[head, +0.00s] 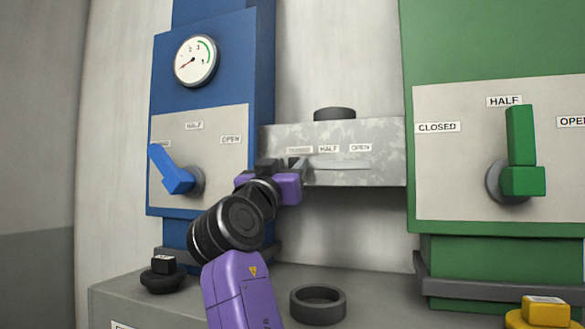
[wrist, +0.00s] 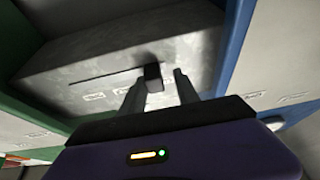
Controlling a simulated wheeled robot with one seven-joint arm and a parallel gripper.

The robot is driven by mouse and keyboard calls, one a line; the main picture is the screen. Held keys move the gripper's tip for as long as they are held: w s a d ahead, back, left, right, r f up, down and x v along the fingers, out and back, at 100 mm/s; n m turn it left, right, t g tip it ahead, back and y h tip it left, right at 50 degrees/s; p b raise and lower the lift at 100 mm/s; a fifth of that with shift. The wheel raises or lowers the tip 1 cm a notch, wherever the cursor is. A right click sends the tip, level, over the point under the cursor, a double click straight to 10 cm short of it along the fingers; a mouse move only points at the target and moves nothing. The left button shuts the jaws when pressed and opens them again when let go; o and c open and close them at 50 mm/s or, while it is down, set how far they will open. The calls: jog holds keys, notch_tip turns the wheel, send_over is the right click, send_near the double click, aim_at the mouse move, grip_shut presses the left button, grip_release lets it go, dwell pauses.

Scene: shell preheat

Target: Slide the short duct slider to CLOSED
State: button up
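The short grey duct (head: 385,170) spans between the blue and green cabinets, with CLOSED, HALF and OPEN labels from left to right above its slot (head: 340,165). In the wrist view the dark slider knob (wrist: 153,76) stands at the right end of the visible slot, between the fingertips. My gripper (wrist: 157,82) is open, one finger on each side of the knob, with gaps visible. In the head view my gripper (head: 284,165) is at the duct's left part, below the CLOSED label, and hides the knob.
The blue cabinet (head: 165,100) carries a gauge and a blue lever (head: 170,170). The green cabinet (head: 440,50) has a green lever (head: 521,150) pointing up to HALF. A dark ring (head: 318,304) and a black button (head: 163,266) are on the ledge below.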

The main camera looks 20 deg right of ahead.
dwell(0.3)
jog(key=shift+s+a+f, duration=0.1)
jog(key=shift+s+f, duration=0.1)
jog(key=shift+s, duration=0.05)
jog(key=b+v, duration=0.2)
jog(key=v, duration=0.5)
jog(key=shift+s+b, duration=0.1)
jog(key=shift+b, duration=0.25)
jog(key=shift+a, duration=0.1)
